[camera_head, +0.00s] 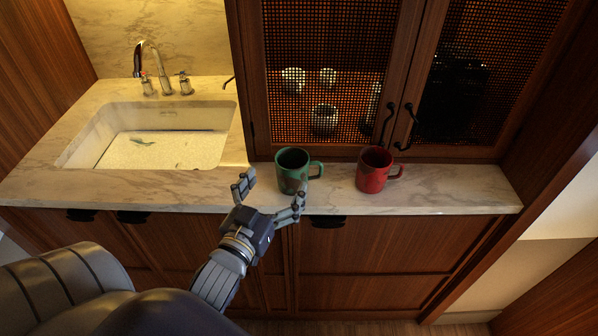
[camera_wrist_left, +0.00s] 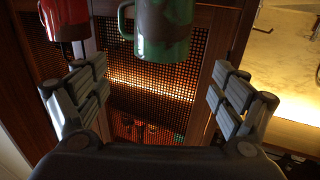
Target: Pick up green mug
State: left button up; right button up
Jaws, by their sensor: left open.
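A green mug (camera_head: 292,170) stands upright on the marble counter, its handle pointing right in the head view. A red mug (camera_head: 374,171) stands to its right, apart from it. My left gripper (camera_head: 271,192) is open and empty, just in front of the green mug, with its fingers spread towards it. In the left wrist view the green mug (camera_wrist_left: 163,30) shows at the top, between and beyond the open fingers, partly cut off by the frame edge. The red mug (camera_wrist_left: 64,18) is at the top left there. My right gripper is not in view.
The marble counter (camera_head: 447,189) is narrow here, with a cabinet with mesh doors (camera_head: 335,75) right behind the mugs. A sink (camera_head: 150,150) with a faucet (camera_head: 150,65) is at the left. Counter space is clear right of the red mug.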

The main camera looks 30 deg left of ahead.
aim_at(285, 169)
pick_arm(q)
jog(key=shift+w+a, duration=0.15)
jog(key=shift+w, duration=1.3)
jog(key=shift+w+a+p, duration=0.1)
jog(key=shift+w+p, duration=0.25)
jog(key=shift+p, duration=0.1)
jog(key=w, duration=0.2)
jog(key=w+a+p, duration=0.1)
jog(key=w, duration=0.1)
jog(key=shift+w+a+f, duration=0.1)
jog(key=shift+w+f, duration=0.1)
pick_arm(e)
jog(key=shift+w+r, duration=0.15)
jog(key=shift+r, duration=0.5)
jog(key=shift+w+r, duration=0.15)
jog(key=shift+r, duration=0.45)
pick_arm(q)
jog(key=shift+c, duration=0.6)
jog(key=shift+r, duration=0.1)
jog(key=c, duration=1.7)
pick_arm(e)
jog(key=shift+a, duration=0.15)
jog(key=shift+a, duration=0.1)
